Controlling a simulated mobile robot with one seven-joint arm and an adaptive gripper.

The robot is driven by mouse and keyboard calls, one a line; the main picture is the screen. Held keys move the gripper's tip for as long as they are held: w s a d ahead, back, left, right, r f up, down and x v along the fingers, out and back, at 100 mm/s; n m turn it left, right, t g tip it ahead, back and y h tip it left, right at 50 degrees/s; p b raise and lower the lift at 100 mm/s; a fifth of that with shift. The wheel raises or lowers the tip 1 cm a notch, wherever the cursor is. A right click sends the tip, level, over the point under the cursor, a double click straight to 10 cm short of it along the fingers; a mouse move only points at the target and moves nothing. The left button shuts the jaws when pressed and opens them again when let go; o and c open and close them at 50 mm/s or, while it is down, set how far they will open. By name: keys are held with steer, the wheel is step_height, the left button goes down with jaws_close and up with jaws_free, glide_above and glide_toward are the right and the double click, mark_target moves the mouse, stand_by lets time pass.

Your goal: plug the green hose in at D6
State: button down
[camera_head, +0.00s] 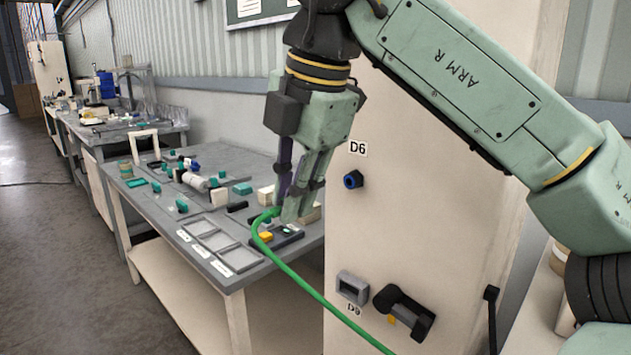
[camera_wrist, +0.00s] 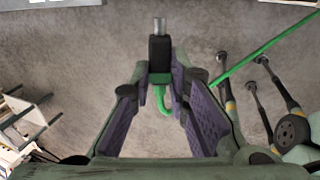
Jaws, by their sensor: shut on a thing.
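My gripper (camera_head: 288,207) is pointing down in front of the cream panel, to the left of the D6 port. It is shut on the end of the green hose (camera_head: 318,295), which loops from the fingers and runs down to the right. In the wrist view, the hose's black connector (camera_wrist: 160,53) with a grey metal tip sits between the fingertips (camera_wrist: 160,76), the tip pointing away from the palm. The D6 port (camera_head: 353,180) is a dark round socket with a blue ring, below the D6 label (camera_head: 358,148). The port looks empty, and the connector is apart from it.
A grey socket (camera_head: 352,287) labelled D9 and a black handle (camera_head: 404,312) stick out lower on the cream panel (camera_head: 450,240). A workbench (camera_head: 250,275) with trays and small parts stands behind and left of my gripper. Open floor (camera_head: 60,260) lies at the left.

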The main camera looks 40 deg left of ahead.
steer(key=shift+w+r, duration=0.1)
steer(key=shift+w, duration=0.2)
steer(key=shift+w+d+p, duration=0.2)
steer(key=shift+w+p, duration=0.55)
steer(key=shift+w, duration=1)
steer(key=shift+w+p, duration=0.8)
stand_by(0.8)
steer(key=shift+s, duration=0.1)
stand_by(0.6)
steer(key=shift+d+p, duration=0.1)
steer(key=shift+p, duration=0.2)
stand_by(0.4)
stand_by(0.5)
steer(key=shift+w+p, duration=0.25)
steer(key=shift+p, duration=0.1)
stand_by(0.4)
steer(key=shift+s, duration=0.15)
stand_by(0.5)
